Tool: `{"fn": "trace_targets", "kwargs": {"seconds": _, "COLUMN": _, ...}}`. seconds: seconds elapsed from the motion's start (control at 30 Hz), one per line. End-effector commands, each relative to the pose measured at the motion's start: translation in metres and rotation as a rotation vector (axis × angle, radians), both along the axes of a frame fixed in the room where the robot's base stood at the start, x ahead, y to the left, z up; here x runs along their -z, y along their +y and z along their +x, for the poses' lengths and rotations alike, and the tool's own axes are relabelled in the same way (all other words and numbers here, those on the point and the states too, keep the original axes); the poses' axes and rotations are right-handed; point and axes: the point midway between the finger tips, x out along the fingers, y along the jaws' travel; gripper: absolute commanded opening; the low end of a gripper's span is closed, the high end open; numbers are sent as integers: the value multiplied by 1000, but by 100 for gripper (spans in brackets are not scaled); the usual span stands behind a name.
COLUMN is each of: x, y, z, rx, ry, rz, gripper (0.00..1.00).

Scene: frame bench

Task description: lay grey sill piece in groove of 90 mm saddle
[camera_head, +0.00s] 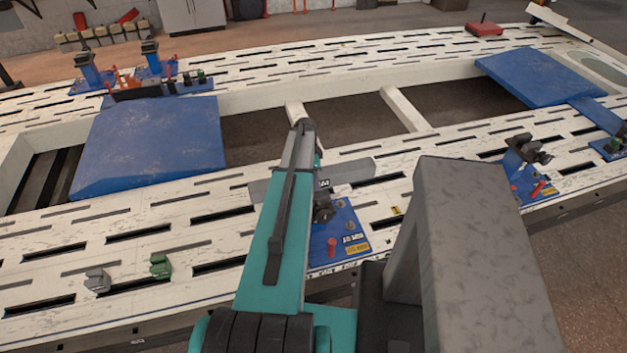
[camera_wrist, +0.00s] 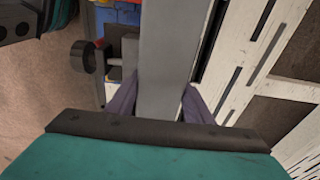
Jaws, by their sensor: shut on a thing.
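The grey sill piece (camera_head: 347,172) is a long flat bar, lying crosswise behind my arm above the near rail of the bench. In the wrist view the sill piece (camera_wrist: 163,60) runs up the picture between the two fingers of my gripper (camera_wrist: 160,105), which is shut on it. In the head view my arm hides the fingers. A blue base plate (camera_head: 345,222) with a dark clamp, a red knob and small labels is just below the bar; the labels are too small to read surely. Whether the bar touches a saddle groove cannot be told.
The white slotted bench frame (camera_head: 130,225) has open gaps between its rails. Large blue panels lie at left (camera_head: 150,145) and right (camera_head: 540,75). Another blue clamp stand (camera_head: 522,155) is at right. Small green (camera_head: 160,266) and grey (camera_head: 97,280) blocks sit at front left.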

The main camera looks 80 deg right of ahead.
Motion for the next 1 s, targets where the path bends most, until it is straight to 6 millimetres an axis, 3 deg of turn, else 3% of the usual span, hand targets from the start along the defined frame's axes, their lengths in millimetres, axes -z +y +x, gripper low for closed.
{"fn": "trace_targets", "kwargs": {"seconds": 0.47, "x": -11, "y": -2, "z": 0, "rx": -1, "ry": -1, "rz": -7, "gripper": 0}}
{"fn": "trace_targets", "kwargs": {"seconds": 1.0, "x": -60, "y": -2, "z": 0, "rx": -1, "ry": -1, "rz": -6, "gripper": 0}}
